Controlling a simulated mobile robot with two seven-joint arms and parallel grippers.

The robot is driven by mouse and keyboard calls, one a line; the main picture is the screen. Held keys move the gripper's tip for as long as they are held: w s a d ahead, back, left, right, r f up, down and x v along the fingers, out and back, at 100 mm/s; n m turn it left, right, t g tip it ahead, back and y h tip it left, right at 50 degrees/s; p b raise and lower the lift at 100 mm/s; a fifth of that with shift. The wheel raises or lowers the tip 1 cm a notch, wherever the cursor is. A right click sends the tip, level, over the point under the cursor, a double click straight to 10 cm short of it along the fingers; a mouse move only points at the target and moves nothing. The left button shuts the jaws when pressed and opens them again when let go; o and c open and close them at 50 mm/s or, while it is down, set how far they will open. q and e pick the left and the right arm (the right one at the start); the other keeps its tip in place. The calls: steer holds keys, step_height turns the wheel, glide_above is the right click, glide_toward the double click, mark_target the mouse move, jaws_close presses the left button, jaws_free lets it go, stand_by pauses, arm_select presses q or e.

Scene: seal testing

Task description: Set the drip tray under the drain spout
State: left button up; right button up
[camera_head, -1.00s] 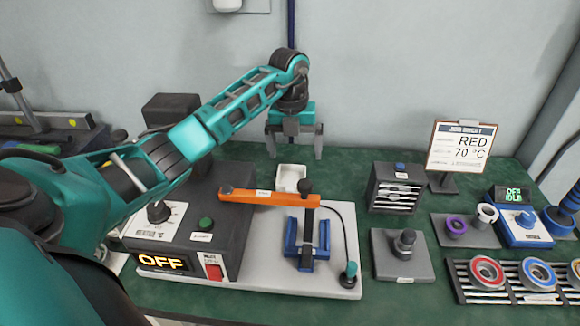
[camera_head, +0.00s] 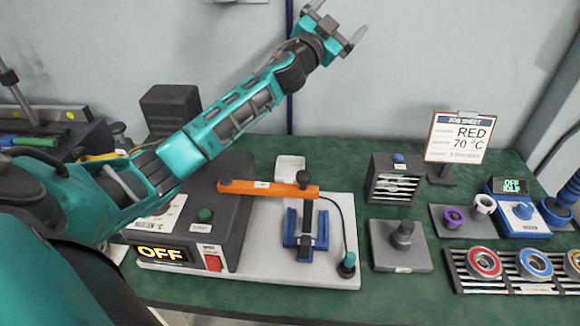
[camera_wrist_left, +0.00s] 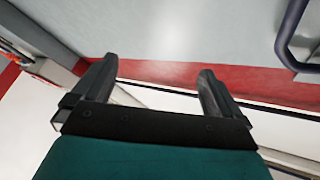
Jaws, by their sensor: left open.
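A small white tray (camera_head: 290,166), which looks like the drip tray, lies behind the orange bar (camera_head: 268,188), at the back edge of the pale base plate (camera_head: 330,270). The bar hides its front edge. I cannot make out a drain spout. My left gripper (camera_head: 334,24) is raised above and behind the bench, against the wall, well apart from the white tray. It is open and empty, pointing up and away. In the left wrist view its two fingers (camera_wrist_left: 158,75) stand apart with nothing between them. My right gripper is not in view.
The dark heater box with an OFF display (camera_head: 163,254) and red switch stands left of a blue clamp (camera_head: 306,230). A job sheet stand (camera_head: 458,138), slotted block (camera_head: 395,180), grey post block (camera_head: 401,240) and bearing rack (camera_head: 510,272) fill the right. Green bench shows between them.

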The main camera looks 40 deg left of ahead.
arm_select(q)
steer(key=a+f+n+g+y, duration=0.4)
steer(key=a+f+n+y, duration=0.1)
steer(key=n, duration=0.3)
steer(key=n+g+h, duration=0.3)
steer(key=n+g, duration=0.3)
steer(key=g, duration=0.8)
glide_toward(290, 173)
steer(key=shift+w+a+f, duration=0.25)
steer(key=shift+f, duration=0.35)
steer(key=shift+x, duration=2.6)
steer(key=shift+d, duration=0.2)
steer(key=c, duration=0.9)
step_height(290, 173, up, 20)
steer(key=shift+c, duration=1)
